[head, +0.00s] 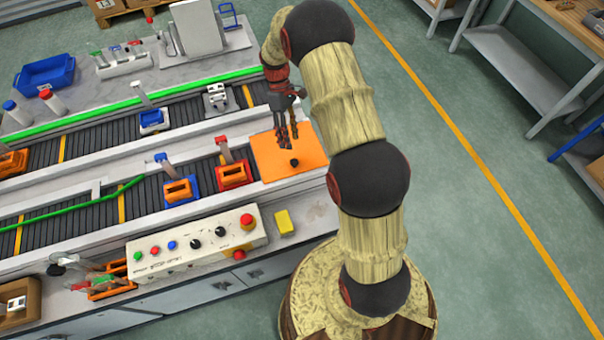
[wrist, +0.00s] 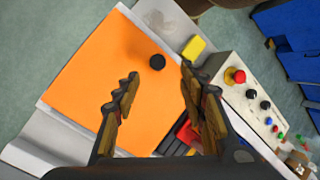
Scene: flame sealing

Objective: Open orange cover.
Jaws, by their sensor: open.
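The orange cover (head: 272,155) is a flat square panel with a black knob (head: 294,162), lying at the right end of the conveyor bench. It looks shut. In the wrist view the cover (wrist: 95,85) fills the left and middle, and the knob (wrist: 157,62) stands near its edge towards the yellow block. My gripper (head: 288,147) is above the cover, near the knob. In the wrist view my gripper (wrist: 158,90) is open and empty, with the knob ahead, between the lines of the two fingers. I cannot tell the exact height above the knob.
A control box (head: 195,248) with buttons and a red stop knob stands in front of the cover. A yellow block (head: 284,222) sits beside it. Red (head: 234,174) and blue (head: 180,190) fixtures stand on the conveyor left of the cover. Open floor lies to the right.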

